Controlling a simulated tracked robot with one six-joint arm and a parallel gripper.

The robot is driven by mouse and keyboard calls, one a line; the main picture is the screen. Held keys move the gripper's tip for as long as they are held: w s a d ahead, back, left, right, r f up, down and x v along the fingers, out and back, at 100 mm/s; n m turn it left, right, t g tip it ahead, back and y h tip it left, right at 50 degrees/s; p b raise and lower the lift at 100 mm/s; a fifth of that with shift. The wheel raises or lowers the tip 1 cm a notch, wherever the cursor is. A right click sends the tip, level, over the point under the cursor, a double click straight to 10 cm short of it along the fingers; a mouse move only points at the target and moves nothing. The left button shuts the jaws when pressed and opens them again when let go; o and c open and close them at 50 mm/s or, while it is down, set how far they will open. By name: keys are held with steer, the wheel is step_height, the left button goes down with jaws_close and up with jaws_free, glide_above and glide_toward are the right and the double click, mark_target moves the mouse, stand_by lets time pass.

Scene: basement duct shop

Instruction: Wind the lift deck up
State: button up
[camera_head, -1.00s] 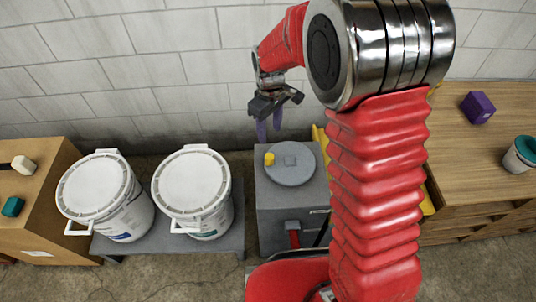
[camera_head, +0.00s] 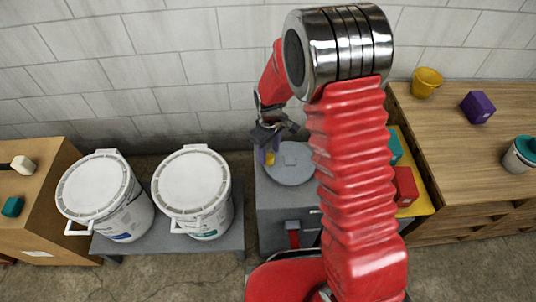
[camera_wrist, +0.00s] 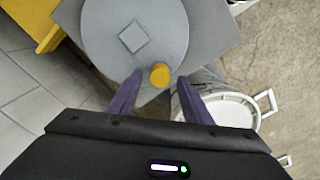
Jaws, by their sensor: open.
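A grey crank disc (camera_head: 296,166) with a yellow knob (camera_head: 270,158) sits on top of a grey box (camera_head: 275,205). In the wrist view the yellow knob (camera_wrist: 160,75) stands near the rim of the disc (camera_wrist: 110,20). My gripper (camera_head: 270,150) is open, its purple fingers above the knob. In the wrist view the knob shows between the fingertips of my gripper (camera_wrist: 158,82), and I cannot tell whether they touch it. The yellow lift deck (camera_head: 421,204) is right of the box, carrying a teal block (camera_head: 394,147) and a red block (camera_head: 406,186), partly hidden by my arm.
Two lidded white buckets (camera_head: 103,190) (camera_head: 194,190) stand on a grey bench (camera_head: 240,220) at left. A wooden bench (camera_head: 450,150) at right bears a yellow cup (camera_head: 427,82), a purple block (camera_head: 479,107) and a teal-lidded tub (camera_head: 520,155). A red lever (camera_head: 293,236) fronts the box.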

steer(key=shift+f, duration=1.1)
steer(key=shift+c, duration=0.4)
jaws_close()
steer(key=shift+a, duration=0.25)
steer(key=shift+w+d, duration=0.1)
steer(key=shift+d, duration=0.2)
